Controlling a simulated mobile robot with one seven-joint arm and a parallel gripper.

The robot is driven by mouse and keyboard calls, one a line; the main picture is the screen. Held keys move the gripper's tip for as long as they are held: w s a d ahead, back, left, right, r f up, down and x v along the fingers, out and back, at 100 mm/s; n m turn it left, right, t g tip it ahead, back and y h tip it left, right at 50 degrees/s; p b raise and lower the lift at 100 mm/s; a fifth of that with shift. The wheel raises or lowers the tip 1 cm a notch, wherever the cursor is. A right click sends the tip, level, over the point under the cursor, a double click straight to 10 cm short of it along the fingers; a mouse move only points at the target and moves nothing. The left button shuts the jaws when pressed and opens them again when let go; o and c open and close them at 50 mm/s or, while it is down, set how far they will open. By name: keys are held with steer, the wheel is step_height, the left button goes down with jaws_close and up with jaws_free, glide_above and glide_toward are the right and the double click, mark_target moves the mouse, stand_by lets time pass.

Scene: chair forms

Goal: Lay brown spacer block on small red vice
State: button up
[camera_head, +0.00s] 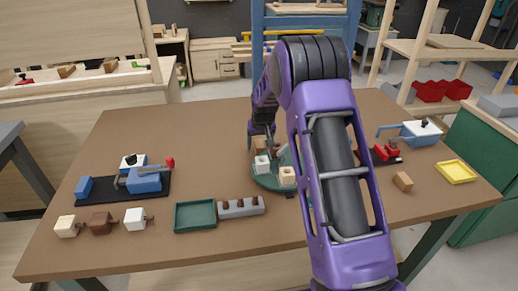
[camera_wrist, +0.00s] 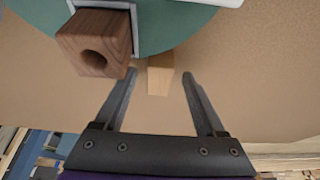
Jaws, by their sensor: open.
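In the wrist view my open gripper (camera_wrist: 160,73) has a small tan wooden block (camera_wrist: 160,80) between and just past its fingertips; I cannot tell whether they touch it. That block sits beside the green round plate. A dark brown block (camera_wrist: 94,43) with a round hole sits on the plate in a grey square seat. Another plain brown block (camera_head: 403,182) lies at the right of the table in the head view. I cannot tell which one is the spacer. The small red vice (camera_head: 384,153) stands right of my arm on a dark base, partly hidden.
The green round plate (camera_head: 268,182) also carries pale blocks. A green tray (camera_head: 195,216), a grey holder (camera_head: 241,207), a blue vice (camera_head: 145,180) and small blocks stand left. A yellow tray (camera_head: 456,172) and a blue-and-white device (camera_head: 421,132) stand right.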

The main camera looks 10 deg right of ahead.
steer(key=shift+w+f, duration=0.2)
steer(key=shift+f, duration=0.2)
jaws_close()
